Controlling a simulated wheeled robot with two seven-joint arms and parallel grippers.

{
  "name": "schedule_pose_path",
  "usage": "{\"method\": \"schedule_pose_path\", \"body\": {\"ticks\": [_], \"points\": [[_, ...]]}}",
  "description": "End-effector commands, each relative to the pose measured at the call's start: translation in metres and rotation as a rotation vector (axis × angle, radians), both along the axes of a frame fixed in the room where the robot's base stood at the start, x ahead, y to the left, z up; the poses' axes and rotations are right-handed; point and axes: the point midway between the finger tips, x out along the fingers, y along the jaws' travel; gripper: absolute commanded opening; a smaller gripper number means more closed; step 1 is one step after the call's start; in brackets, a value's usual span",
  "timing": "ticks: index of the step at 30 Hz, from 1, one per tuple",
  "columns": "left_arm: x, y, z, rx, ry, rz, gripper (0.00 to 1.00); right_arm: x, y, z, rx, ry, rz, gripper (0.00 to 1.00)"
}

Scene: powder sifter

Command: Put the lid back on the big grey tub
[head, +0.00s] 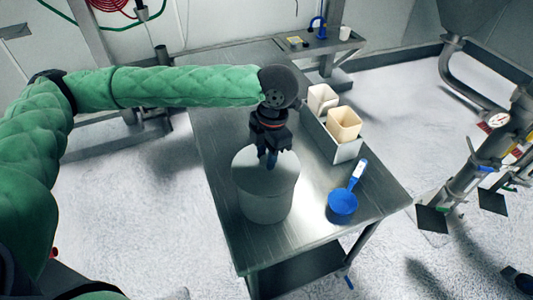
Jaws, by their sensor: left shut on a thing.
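The big grey tub (265,208) stands upright on the metal table, left of its middle. Its grey lid (248,173) is at the tub's mouth and covers the opening; I cannot tell whether it is fully seated or just above the rim. My right gripper is not in view.
A blue scoop (342,203) with a white-labelled handle lies right of the tub on the metal table (300,232). A grey bin (345,153) with cream jugs (344,123) stands behind it. The table's front right is clear. Pipework (460,165) stands at the right.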

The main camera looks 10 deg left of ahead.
Motion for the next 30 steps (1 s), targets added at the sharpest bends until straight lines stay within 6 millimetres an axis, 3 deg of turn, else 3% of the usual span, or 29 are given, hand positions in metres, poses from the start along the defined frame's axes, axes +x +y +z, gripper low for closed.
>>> {"method": "schedule_pose_path", "body": {"ticks": [30], "points": [[0.0003,0.0,-0.0001,0.0,0.0,0.0,0.0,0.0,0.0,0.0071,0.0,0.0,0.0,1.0]]}}
